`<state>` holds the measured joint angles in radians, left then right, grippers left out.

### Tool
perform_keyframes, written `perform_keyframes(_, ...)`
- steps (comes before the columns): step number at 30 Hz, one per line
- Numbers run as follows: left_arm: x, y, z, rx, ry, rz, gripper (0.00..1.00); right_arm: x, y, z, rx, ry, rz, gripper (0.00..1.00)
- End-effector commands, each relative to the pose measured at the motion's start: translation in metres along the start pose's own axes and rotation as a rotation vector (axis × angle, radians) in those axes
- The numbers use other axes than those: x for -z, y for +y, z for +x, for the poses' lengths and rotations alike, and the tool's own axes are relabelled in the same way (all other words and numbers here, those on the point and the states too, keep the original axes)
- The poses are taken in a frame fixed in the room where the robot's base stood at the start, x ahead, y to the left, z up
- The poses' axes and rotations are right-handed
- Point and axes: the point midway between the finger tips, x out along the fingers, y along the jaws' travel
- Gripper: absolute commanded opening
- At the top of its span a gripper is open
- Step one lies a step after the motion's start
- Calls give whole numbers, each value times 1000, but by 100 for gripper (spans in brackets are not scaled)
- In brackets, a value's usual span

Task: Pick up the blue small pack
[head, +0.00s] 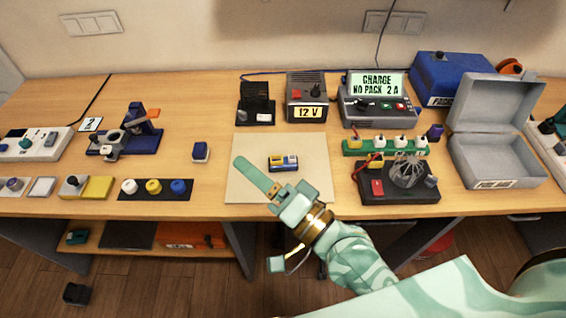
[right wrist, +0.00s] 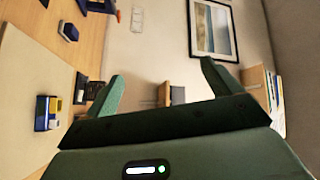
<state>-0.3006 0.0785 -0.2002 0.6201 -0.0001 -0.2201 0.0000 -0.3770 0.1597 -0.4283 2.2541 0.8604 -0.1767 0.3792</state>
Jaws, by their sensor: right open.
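A second small block, blue and yellow (head: 283,161), lies on the mat and shows at the left of the right wrist view (right wrist: 48,114). My right gripper (head: 257,179) is above the near part of the mat, pointing up-left. Its fingers (right wrist: 160,86) are wide apart with nothing between them. My left gripper is out of view.
Behind the mat stand a 12 V supply (head: 306,97) and a charger (head: 378,100). To the right are a black stand with coiled wires (head: 400,190) and an open grey case (head: 497,165). A blue clamp fixture (head: 130,138) and a knob strip (head: 155,188) stand left.

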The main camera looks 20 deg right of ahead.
Motion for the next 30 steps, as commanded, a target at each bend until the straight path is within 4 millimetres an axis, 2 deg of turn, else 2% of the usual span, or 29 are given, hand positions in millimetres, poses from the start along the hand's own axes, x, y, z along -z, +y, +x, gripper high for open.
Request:
perform_keyframes(2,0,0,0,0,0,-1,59,19,-11,8,105,150,388,90)
perform_keyframes(4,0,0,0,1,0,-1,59,38,0,9,160,309,774,90)
perform_keyframes(6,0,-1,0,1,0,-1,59,48,27,5,168,471,1118,90)
perform_keyframes(8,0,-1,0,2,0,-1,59,48,56,0,148,609,1363,90)
perform_keyframes(9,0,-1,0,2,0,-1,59,44,74,-5,127,699,1498,90)
perform_keyframes(12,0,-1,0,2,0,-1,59,28,112,-18,65,891,1737,90)
perform_keyframes(16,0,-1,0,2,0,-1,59,12,139,-29,6,1044,1882,90)
perform_keyframes(19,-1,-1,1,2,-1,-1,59,12,153,-25,-8,1085,1912,90)
perform_keyframes(30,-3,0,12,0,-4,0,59,46,211,25,-8,1087,1910,90)
